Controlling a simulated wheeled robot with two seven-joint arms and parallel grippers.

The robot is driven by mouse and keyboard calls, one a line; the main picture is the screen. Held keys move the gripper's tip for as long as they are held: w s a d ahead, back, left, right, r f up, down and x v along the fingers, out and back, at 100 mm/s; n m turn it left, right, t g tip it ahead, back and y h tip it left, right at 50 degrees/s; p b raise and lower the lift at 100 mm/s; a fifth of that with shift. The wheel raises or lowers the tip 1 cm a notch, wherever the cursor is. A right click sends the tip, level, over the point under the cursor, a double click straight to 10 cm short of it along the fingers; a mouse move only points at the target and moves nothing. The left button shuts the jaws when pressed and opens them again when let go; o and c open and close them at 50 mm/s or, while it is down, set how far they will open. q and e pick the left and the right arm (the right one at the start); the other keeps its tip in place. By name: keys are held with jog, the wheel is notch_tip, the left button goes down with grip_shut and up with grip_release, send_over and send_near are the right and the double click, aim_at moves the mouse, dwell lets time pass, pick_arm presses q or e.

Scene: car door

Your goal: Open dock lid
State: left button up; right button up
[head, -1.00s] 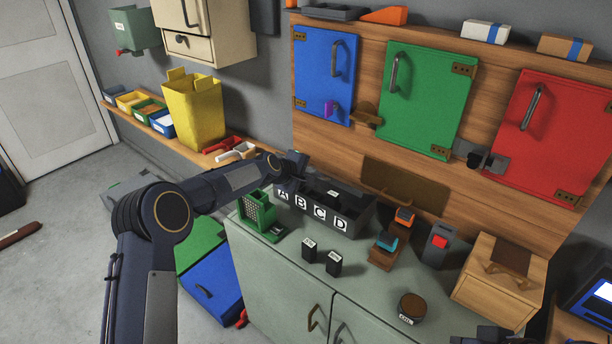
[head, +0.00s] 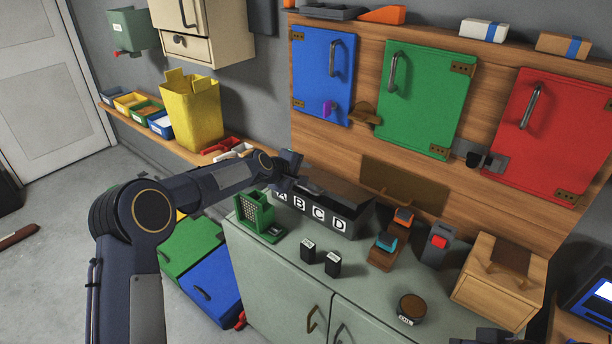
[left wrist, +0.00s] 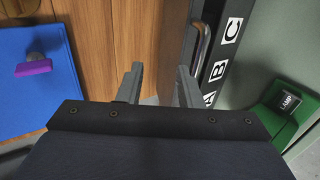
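The dock is a long black box (head: 345,226) with white labels A, B, C, D on its front, standing on the grey-green cabinet against the wall. Its lid (head: 343,191) is a dark flat panel lying over the top, with a grey bar handle, also in the left wrist view (left wrist: 200,45). My left gripper (head: 290,168) is at the dock's left end. In the left wrist view my left gripper (left wrist: 160,82) has its fingers apart with nothing between them; the handle is just right of the right finger. A dark piece, possibly my right gripper, shows at the head view's bottom edge.
A green holder (head: 256,213) stands close to the dock's left front. Two small black blocks (head: 320,258), a round jar (head: 411,308), orange-and-blue-topped pieces (head: 388,244) and a wooden box (head: 499,282) occupy the cabinet top. Bare surface lies around the black blocks.

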pick_arm(q)
jog(key=shift+b+v, duration=0.5)
jog(key=shift+v, duration=2.2)
